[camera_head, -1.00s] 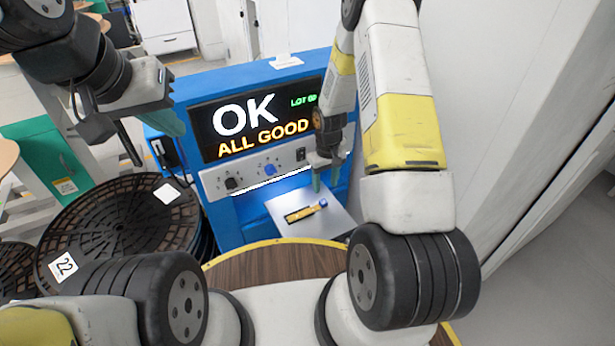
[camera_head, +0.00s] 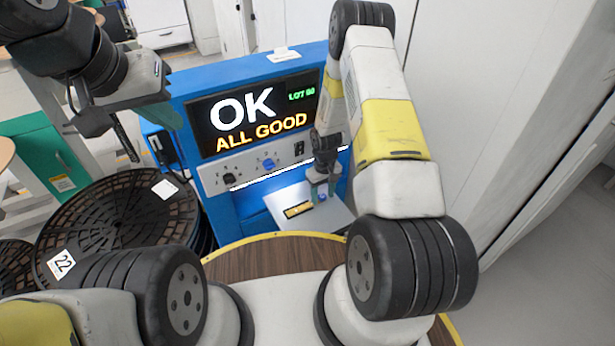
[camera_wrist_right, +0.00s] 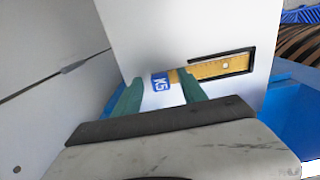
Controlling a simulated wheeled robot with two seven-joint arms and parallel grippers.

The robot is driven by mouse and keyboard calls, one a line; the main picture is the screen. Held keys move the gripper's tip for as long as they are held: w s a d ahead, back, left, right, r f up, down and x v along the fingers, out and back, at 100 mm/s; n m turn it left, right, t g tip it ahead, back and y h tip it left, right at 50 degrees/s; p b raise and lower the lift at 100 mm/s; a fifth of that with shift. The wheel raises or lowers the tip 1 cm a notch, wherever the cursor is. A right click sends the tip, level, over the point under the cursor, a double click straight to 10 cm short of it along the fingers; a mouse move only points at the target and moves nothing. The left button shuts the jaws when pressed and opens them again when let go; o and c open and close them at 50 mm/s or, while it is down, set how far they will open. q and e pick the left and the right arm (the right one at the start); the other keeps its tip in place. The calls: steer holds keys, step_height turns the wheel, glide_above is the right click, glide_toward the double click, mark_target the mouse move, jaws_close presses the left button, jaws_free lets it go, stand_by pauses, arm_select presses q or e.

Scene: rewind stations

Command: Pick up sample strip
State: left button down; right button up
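The sample strip (camera_head: 298,210) is yellow with a blue end and lies on a pale tray (camera_head: 318,222) at the front of the blue station. In the right wrist view the strip (camera_wrist_right: 220,68) has a white mark on its blue end (camera_wrist_right: 160,82), and a black outline frames part of its yellow length. My right gripper (camera_head: 322,195) points down over the blue end. Its green fingers (camera_wrist_right: 160,78) are apart, one on each side of that end; I cannot tell whether they touch it. My left gripper (camera_head: 168,116) hangs at the upper left, away from the strip; its finger gap is unclear.
The blue station's screen (camera_head: 252,112) reads "OK ALL GOOD", with knobs on a panel (camera_head: 262,165) below. A stack of black reels (camera_head: 110,225) stands at the left. A white wall (camera_head: 480,100) is close on the right.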

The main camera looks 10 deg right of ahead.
jaws_close()
